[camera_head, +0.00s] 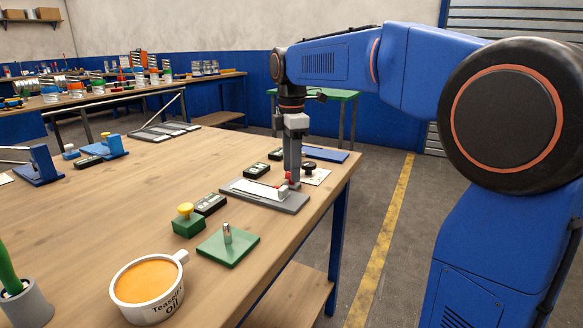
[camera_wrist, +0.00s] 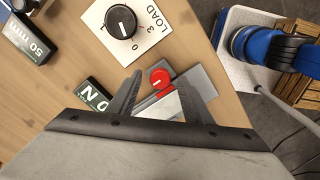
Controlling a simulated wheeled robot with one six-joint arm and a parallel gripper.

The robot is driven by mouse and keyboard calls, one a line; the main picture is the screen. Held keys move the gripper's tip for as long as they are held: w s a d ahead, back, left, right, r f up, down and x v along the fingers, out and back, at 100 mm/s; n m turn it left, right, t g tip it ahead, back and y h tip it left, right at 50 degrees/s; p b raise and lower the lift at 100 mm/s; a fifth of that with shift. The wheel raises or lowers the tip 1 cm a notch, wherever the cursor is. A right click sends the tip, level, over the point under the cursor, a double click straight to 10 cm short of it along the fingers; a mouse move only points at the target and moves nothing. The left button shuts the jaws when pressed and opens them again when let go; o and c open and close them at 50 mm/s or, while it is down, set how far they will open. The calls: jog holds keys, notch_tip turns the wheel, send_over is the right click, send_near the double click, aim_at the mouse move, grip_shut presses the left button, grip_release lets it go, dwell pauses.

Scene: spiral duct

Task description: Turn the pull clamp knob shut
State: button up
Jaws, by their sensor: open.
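A small red knob (camera_wrist: 160,78) sits on a grey metal fixture, which I take for the pull clamp. In the head view the red knob (camera_head: 288,177) shows partly behind my fingers, at the far end of the fixture's grey base (camera_head: 264,200). A pale plate (camera_head: 255,189) lies on that base. My gripper (camera_wrist: 165,75) is open and points down, its two fingers apart on either side of the red knob in the wrist view. In the head view my gripper (camera_head: 293,181) is low at the fixture. Whether a finger touches the knob I cannot tell.
A black LOAD dial (camera_wrist: 121,21) on a white card lies close by. Black label blocks (camera_head: 210,204), a green block with a yellow knob (camera_head: 187,221), a green plate with a metal pin (camera_head: 228,247) and an oil cup (camera_head: 148,287) stand nearer on the wooden table (camera_head: 110,205).

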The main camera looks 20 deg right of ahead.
jog(key=shift+f, duration=0.3)
jog(key=c, duration=1.1)
jog(key=shift+o, duration=0.2)
